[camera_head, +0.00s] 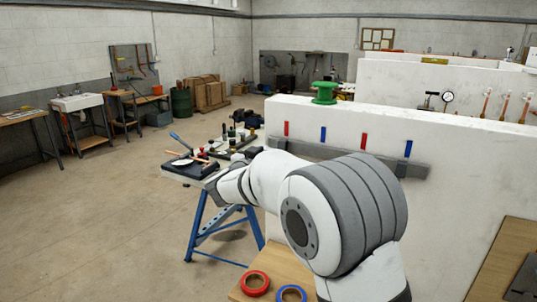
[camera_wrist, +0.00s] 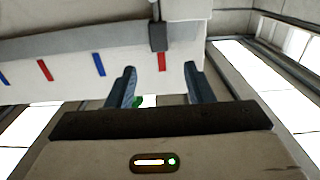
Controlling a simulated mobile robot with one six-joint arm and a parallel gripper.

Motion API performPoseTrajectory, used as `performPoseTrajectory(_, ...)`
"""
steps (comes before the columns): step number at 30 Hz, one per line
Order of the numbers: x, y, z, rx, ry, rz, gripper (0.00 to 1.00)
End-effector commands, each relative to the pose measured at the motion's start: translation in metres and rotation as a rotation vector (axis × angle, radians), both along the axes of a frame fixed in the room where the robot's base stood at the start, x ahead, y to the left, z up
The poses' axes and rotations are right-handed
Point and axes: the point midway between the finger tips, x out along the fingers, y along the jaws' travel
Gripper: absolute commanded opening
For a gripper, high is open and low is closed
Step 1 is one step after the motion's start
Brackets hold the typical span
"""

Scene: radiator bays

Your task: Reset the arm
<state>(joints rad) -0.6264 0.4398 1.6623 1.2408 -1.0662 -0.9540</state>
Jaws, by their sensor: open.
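My gripper (camera_wrist: 160,72) shows in the wrist view with its two dark blue-grey fingers well apart and nothing held between them. A bit of a green object (camera_wrist: 147,101) shows behind the fingers, mostly hidden by the gripper body. In the head view my white and grey arm (camera_head: 345,215) fills the lower middle and bends left along the pale partition wall (camera_head: 460,160).
A blue-legged workbench (camera_head: 205,180) with tools stands left of my arm. Red tape (camera_head: 255,283) and blue tape (camera_head: 291,294) lie by my arm's base. A green spool-like object (camera_head: 324,92) stands on the partition. Open floor (camera_head: 90,220) lies at left.

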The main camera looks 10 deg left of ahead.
Motion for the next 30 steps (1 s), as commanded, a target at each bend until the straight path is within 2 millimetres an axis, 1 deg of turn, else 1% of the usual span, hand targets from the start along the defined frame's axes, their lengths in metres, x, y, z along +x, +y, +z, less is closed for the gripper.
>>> performPoseTrajectory(2,0.0,-0.001,0.001,0.001,0.0,0.004,0.47)
performPoseTrajectory(5,0.001,-0.006,0.008,0.015,-0.001,0.042,0.47)
performPoseTrajectory(8,0.0,-0.019,0.02,0.042,0.01,0.138,0.47)
performPoseTrajectory(11,-0.01,-0.035,0.03,0.075,0.055,0.277,0.47)
performPoseTrajectory(14,-0.033,-0.054,0.029,0.103,0.142,0.41,0.47)
performPoseTrajectory(17,-0.067,-0.074,0.017,0.123,0.267,0.512,0.47)
performPoseTrajectory(20,-0.111,-0.099,-0.003,0.142,0.423,0.575,0.47)
performPoseTrajectory(21,-0.131,-0.11,-0.014,0.149,0.493,0.588,0.47)
performPoseTrajectory(23,-0.164,-0.128,-0.032,0.16,0.604,0.594,0.47)
performPoseTrajectory(24,-0.187,-0.141,-0.044,0.165,0.681,0.588,0.47)
performPoseTrajectory(25,-0.206,-0.152,-0.054,0.171,0.74,0.578,0.47)
performPoseTrajectory(26,-0.224,-0.162,-0.063,0.176,0.799,0.565,0.47)
performPoseTrajectory(27,-0.248,-0.175,-0.075,0.184,0.874,0.542,0.47)
performPoseTrajectory(29,-0.282,-0.193,-0.091,0.194,0.978,0.499,0.47)
performPoseTrajectory(30,-0.303,-0.205,-0.101,0.201,1.04,0.467,0.47)
